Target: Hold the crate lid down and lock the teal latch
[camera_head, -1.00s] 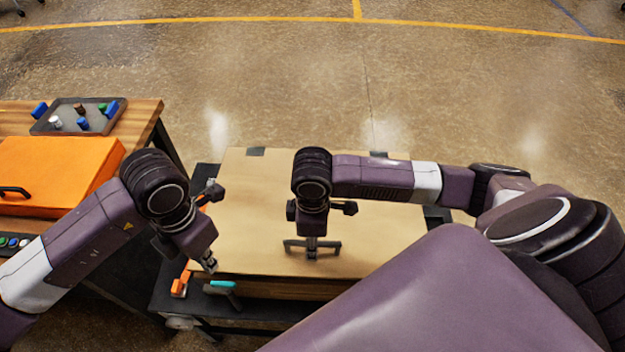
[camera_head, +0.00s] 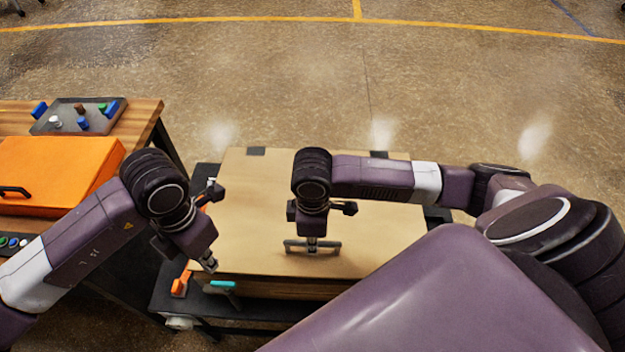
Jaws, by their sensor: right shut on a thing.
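My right gripper (camera_head: 312,243) points down and is shut on this handle. The teal latch (camera_head: 222,284) is at the crate's front left, beside an orange latch (camera_head: 181,282). My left gripper (camera_head: 209,266) points down just above and behind the teal latch, apart from it as far as I can tell. Its fingers are small and partly hidden by its own wrist, so their opening is unclear.
A wooden workbench (camera_head: 146,108) stands at the left. It carries an orange case (camera_head: 55,170) and a dark tray (camera_head: 68,122) with several small coloured pieces. The crate rests on a dark cart (camera_head: 160,298). The concrete floor behind is clear.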

